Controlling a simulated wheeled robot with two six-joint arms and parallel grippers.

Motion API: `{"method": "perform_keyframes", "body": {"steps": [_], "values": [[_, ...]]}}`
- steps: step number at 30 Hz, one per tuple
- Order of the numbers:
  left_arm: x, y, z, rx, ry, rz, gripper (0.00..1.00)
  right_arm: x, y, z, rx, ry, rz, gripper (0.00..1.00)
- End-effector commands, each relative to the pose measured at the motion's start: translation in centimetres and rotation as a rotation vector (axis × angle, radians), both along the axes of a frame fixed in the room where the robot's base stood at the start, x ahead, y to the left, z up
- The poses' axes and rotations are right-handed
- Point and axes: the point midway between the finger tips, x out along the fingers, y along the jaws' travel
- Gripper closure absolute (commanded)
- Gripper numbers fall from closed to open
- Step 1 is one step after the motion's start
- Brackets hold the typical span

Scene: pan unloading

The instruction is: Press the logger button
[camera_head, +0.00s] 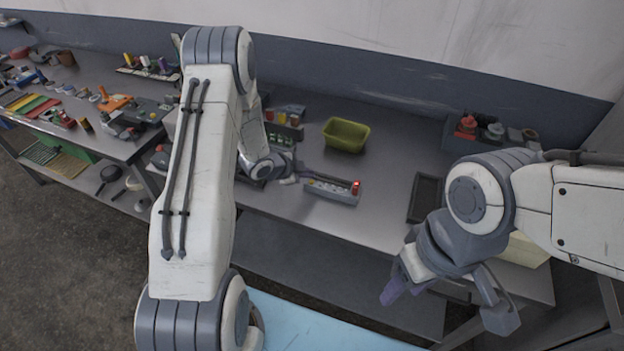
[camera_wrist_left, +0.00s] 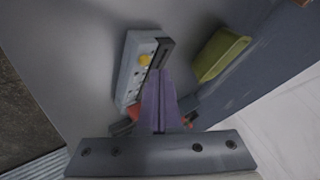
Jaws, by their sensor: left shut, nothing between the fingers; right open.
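The logger looks to be the small grey box (camera_head: 330,192) on the bench in the head view, with a glowing red light (camera_head: 356,184) at its right end and several pale round parts along its face. In the left wrist view the grey box (camera_wrist_left: 128,75) shows a yellow round part (camera_wrist_left: 144,60) and a red part (camera_wrist_left: 134,112). My left gripper (camera_head: 294,180) is shut and empty at the box's left end; its fingers (camera_wrist_left: 158,85) overlap the box in the wrist view. Contact cannot be told. My right gripper (camera_head: 445,300) is open and empty, at the bench's front right.
A green bin (camera_head: 346,136) stands behind the box. A dark tray (camera_head: 425,198) lies to the right, and a crate with red and grey items (camera_head: 480,132) stands at the back right. A second bench (camera_head: 90,115) at left is crowded with tools.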

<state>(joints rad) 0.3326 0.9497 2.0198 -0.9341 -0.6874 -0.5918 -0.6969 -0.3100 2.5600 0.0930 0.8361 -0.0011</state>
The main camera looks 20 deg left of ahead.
Motion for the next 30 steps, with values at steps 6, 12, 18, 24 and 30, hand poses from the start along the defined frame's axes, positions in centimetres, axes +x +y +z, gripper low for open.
{"method": "perform_keyframes", "body": {"steps": [6, 12, 18, 24, 30], "values": [[0.0, 0.0, 0.3, 0.000, 0.000, 0.000, 1.00, 0.0, 0.0, 0.2, 0.000, 0.000, 0.000, 0.50], [0.0, 0.0, 0.6, 0.000, 0.000, 0.000, 1.00, 0.0, 0.0, 0.4, 0.000, 0.000, 0.000, 0.50], [0.0, 0.0, 2.4, 0.001, -0.001, 0.000, 1.00, 0.0, 0.0, 1.9, 0.000, 0.000, 0.000, 0.50], [0.0, 0.0, 4.4, 0.001, -0.001, 0.000, 1.00, 0.0, 0.0, 3.5, 0.000, 0.000, 0.000, 0.50], [0.0, 0.0, 6.2, 0.000, 0.000, 0.000, 1.00, 0.0, 0.0, 4.9, 0.000, 0.000, 0.000, 0.50]]}}
